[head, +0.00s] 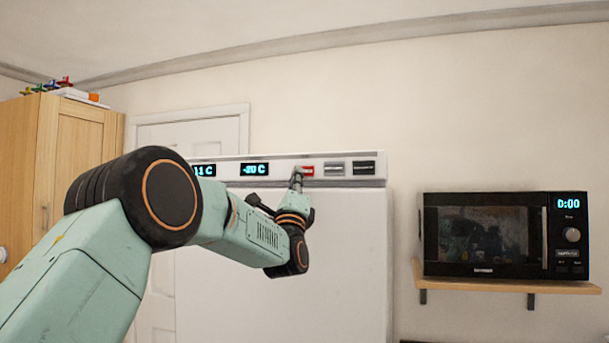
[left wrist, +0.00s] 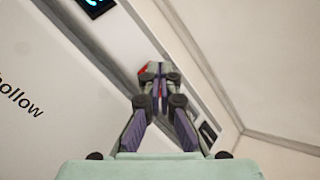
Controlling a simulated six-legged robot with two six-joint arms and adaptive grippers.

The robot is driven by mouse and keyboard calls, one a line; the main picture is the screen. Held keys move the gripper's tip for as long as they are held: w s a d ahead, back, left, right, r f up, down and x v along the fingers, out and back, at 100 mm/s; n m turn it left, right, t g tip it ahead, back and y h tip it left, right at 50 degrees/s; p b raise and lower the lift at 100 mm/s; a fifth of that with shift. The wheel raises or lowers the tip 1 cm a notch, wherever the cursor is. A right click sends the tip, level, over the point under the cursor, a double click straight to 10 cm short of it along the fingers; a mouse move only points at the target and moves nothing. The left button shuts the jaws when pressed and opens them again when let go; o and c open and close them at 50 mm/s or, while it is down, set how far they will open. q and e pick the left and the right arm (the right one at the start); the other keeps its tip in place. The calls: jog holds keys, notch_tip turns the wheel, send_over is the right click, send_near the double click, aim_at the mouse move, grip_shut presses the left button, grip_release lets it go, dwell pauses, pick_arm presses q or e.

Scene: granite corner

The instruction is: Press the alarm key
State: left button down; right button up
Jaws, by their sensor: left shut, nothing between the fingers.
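A white fridge (head: 345,250) has a control panel (head: 225,172) along its top front edge. On the panel sit a red key (head: 308,171), a grey key (head: 334,167) and a black key (head: 363,168); their labels are too small to read, so I cannot tell which is the alarm key by its words. My left gripper (head: 297,177) is shut and empty, its tips at the left part of the red key. In the left wrist view the fingertips (left wrist: 158,76) cover most of the red key (left wrist: 143,71); I cannot tell whether they touch it. My right gripper is out of view.
Two lit displays (head: 254,169) are left of the keys. A microwave (head: 500,236) stands on a wooden shelf (head: 490,280) to the right. A wooden cabinet (head: 75,150) and a white door are to the left.

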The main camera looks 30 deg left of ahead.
pick_arm(q)
jog(key=s+b, duration=0.1)
jog(key=s, duration=0.1)
jog(key=s+d+b, duration=0.1)
jog(key=s+b, duration=0.1)
jog(key=s, duration=0.1)
jog(key=shift+d+f, duration=0.1)
jog(key=shift+s+d, duration=0.1)
jog(key=shift+s, duration=0.05)
dwell(0.4)
dwell(0.4)
